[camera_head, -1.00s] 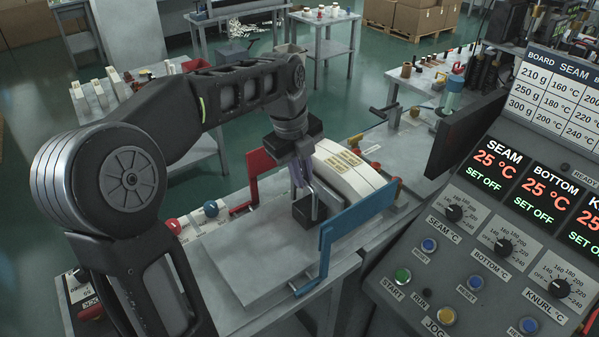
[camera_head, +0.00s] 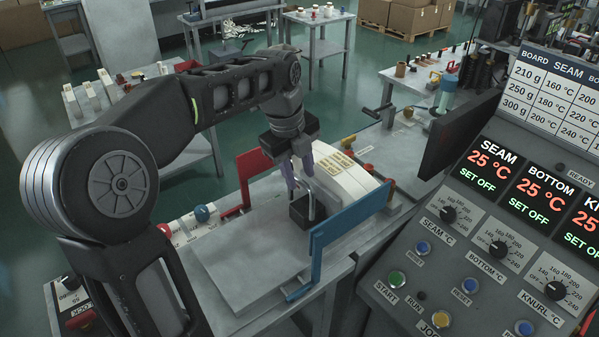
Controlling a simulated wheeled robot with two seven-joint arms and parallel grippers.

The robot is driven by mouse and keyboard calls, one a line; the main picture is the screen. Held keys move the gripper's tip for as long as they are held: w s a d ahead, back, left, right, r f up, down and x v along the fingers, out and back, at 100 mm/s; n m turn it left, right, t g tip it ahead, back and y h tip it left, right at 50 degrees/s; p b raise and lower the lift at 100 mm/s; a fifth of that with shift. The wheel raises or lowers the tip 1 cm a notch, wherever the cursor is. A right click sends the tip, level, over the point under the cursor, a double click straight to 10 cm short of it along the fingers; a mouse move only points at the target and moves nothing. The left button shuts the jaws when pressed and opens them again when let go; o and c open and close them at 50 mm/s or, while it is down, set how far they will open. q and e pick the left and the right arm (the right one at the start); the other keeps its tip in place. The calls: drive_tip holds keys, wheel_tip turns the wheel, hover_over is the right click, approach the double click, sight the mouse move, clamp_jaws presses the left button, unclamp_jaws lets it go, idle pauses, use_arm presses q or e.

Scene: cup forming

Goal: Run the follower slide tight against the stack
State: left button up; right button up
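The follower slide shows as a small black block (camera_head: 301,211) with a light upright handle, on the grey machine bed. The white stack (camera_head: 343,180) with printed labels stands just behind it, between the red side plate (camera_head: 254,166) and the blue side plate (camera_head: 350,230). The block looks close to the stack's front, but I cannot tell whether they touch. My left gripper (camera_head: 299,178) is right above the block at the handle's top, pointing down. Its fingers look spread apart, with the handle just below and beside them. My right gripper is not in view.
The control panel (camera_head: 480,250) with knobs and displays fills the right side. A dark screen (camera_head: 455,135) juts out near the stack. The flat grey plate (camera_head: 230,260) in front is clear.

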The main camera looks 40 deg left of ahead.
use_arm(q)
wheel_tip(320, 180, up, 7)
drive_tip(key=s, duration=0.1)
drive_tip(key=shift+s+a+r, duration=0.15)
drive_tip(key=shift+a+r, duration=0.05)
idle(0.5)
